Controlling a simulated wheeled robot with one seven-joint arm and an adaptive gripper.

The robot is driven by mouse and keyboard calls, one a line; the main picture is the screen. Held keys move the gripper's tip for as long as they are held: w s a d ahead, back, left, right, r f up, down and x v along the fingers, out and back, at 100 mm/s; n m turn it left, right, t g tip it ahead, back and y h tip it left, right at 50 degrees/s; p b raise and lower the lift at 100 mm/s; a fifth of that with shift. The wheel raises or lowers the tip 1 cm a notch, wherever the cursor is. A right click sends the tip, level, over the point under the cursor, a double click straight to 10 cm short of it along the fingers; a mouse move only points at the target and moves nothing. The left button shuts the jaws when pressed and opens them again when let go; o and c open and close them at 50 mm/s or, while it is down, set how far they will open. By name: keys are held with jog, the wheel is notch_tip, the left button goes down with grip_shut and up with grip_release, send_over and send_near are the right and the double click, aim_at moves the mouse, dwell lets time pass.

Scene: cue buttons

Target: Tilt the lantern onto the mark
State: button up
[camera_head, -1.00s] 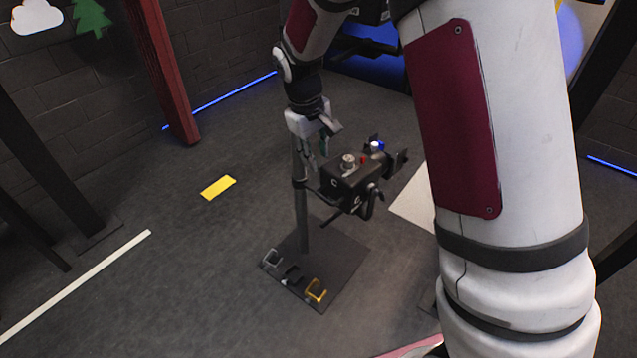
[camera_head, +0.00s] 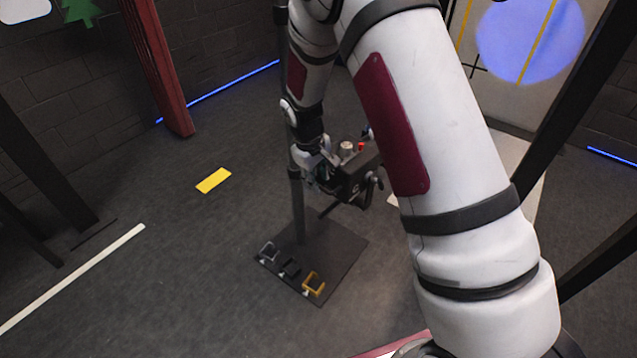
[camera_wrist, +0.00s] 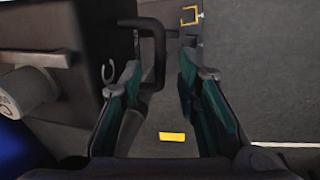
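The lantern (camera_head: 350,178) is a black box on an upright post, with a grey knob and a red knob on top. My arm hides its right end. A dark handle (camera_wrist: 152,45) sticks out from a black body in the wrist view. My gripper (camera_head: 322,168) is at the lantern's left side in the head view. In the wrist view my gripper (camera_wrist: 160,72) has its green-padded fingers apart, with the handle between them, nearer the left finger. I cannot tell whether they touch. A blue light disc (camera_head: 535,38) lies on a pale wall panel, right of a black cross mark (camera_head: 478,68).
The post stands on a dark base plate (camera_head: 325,258) with grey, black and yellow clamps (camera_head: 314,284) at its front. A yellow floor strip (camera_head: 213,180) lies left. A red post (camera_head: 158,75) and dark posts stand around.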

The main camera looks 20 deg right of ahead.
jog(key=shift+w+d+f, duration=0.1)
jog(key=shift+f, duration=0.55)
grip_shut()
